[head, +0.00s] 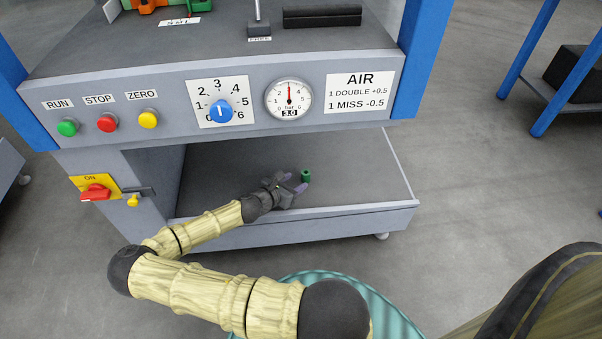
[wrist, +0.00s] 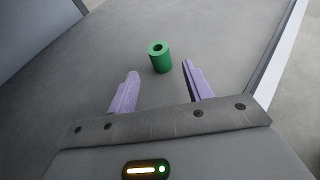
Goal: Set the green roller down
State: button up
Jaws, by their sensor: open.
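The green roller (head: 305,176) is a short hollow cylinder. It stands upright on the grey lower shelf (head: 350,190) of the machine. In the wrist view the roller (wrist: 160,57) is just beyond my fingertips, its open end facing up. My gripper (head: 294,183) is low over the shelf, to the left of the roller in the head view. In the wrist view my gripper (wrist: 160,75) has its two purple fingers spread apart, with nothing between them. The roller appears apart from both fingers.
Above the shelf is a panel with a blue dial (head: 221,111), a pressure gauge (head: 289,99) and RUN, STOP and ZERO buttons. A red switch (head: 95,192) is at the left. The panel overhangs the shelf. The shelf around the roller is clear.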

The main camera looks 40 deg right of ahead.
jog(key=p+v, duration=0.2)
jog(key=v, duration=0.3)
jog(key=shift+a, duration=0.1)
dwell(0.4)
